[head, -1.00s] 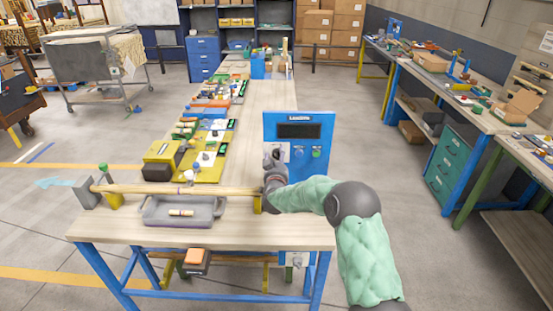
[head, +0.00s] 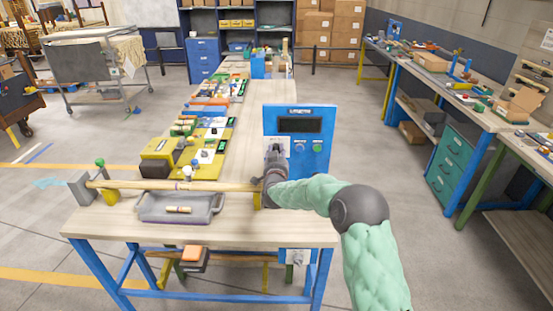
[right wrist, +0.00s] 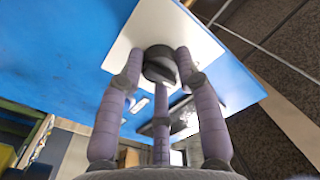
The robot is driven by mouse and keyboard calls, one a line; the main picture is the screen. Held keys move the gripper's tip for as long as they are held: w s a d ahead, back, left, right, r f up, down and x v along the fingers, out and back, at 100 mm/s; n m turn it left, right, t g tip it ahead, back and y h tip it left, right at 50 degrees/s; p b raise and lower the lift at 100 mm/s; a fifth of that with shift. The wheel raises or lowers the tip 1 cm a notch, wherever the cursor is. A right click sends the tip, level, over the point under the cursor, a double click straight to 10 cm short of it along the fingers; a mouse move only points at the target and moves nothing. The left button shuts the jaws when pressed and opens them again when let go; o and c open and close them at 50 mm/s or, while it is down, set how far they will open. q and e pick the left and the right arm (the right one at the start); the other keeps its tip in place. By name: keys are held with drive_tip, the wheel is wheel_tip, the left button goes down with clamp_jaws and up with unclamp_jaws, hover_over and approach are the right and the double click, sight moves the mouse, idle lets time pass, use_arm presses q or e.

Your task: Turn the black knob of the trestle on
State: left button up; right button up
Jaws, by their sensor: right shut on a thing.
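The blue panel (head: 317,158) stands upright at the right side of the wooden bench, with a dark display and a row of small controls. The black knob (right wrist: 160,62) sits on a white plate (right wrist: 190,30) of the blue face in the right wrist view. My right gripper (head: 275,152) is at the left part of the panel and hides the knob in the head view. In the right wrist view its fingers (right wrist: 160,70) are shut around the knob. My left gripper is not in view.
On the bench a long wooden rod (head: 215,187) lies level left of my right gripper, above a grey tray (head: 150,212). A yellow block machine (head: 157,158) and several small items line the bench behind. A blue button and a green button (head: 317,148) are right of my gripper.

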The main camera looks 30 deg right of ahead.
drive_tip(key=shift+f+m+b, duration=0.1)
drive_tip(key=shift+m+b, duration=2.1)
drive_tip(key=shift+m, duration=0.4)
drive_tip(key=o, duration=1.1)
drive_tip(key=shift+o, duration=0.2)
drive_tip(key=v, duration=1.2)
